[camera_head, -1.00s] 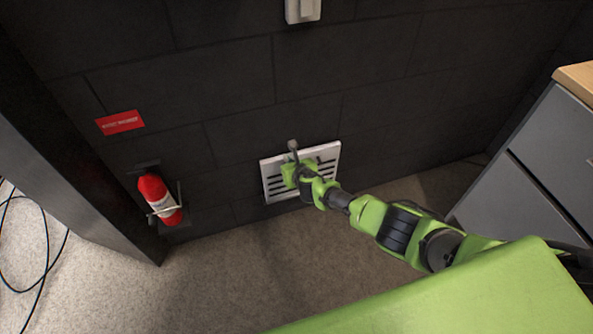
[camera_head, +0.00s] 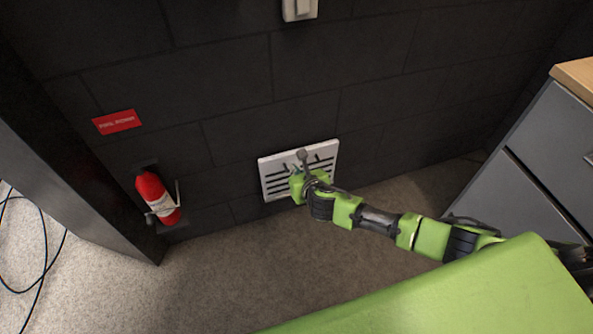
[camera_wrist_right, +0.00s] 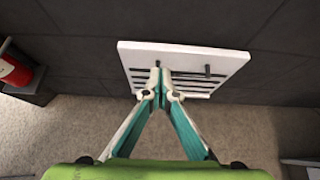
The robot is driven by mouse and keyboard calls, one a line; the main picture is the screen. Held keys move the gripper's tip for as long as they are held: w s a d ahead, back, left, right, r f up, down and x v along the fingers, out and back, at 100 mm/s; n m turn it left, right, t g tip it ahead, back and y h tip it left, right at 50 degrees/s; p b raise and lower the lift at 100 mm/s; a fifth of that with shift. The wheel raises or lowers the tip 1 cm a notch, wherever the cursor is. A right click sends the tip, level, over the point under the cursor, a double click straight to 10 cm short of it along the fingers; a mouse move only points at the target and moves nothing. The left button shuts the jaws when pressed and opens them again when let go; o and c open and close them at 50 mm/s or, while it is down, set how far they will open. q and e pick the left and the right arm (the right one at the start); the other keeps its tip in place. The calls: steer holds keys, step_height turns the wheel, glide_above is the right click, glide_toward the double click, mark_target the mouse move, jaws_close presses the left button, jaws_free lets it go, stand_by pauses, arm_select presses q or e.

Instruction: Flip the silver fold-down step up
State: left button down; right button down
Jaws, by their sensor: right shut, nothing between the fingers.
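The silver step (camera_head: 272,166) is a pale slatted panel low on the dark wall. It stands roughly upright against the wall; I cannot tell if it sits fully flush. In the right wrist view the step (camera_wrist_right: 215,60) fills the upper middle, with a white top edge and dark slots. My right gripper (camera_wrist_right: 161,82) is shut and empty, its fingertips in front of the slotted face. I cannot tell whether they touch it. In the head view the right gripper (camera_head: 297,173) hides part of the step's lower middle. My left gripper is not in view.
A red fire extinguisher (camera_head: 157,198) hangs on the wall to the left, below a red sign (camera_head: 117,121). A grey cabinet (camera_head: 525,195) with a wooden top stands at the right. A white box (camera_head: 299,9) is on the wall above. Carpet (camera_head: 235,270) in front is clear.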

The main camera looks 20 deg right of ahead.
steer(key=shift+s+r, duration=0.3)
steer(key=shift+s, duration=0.3)
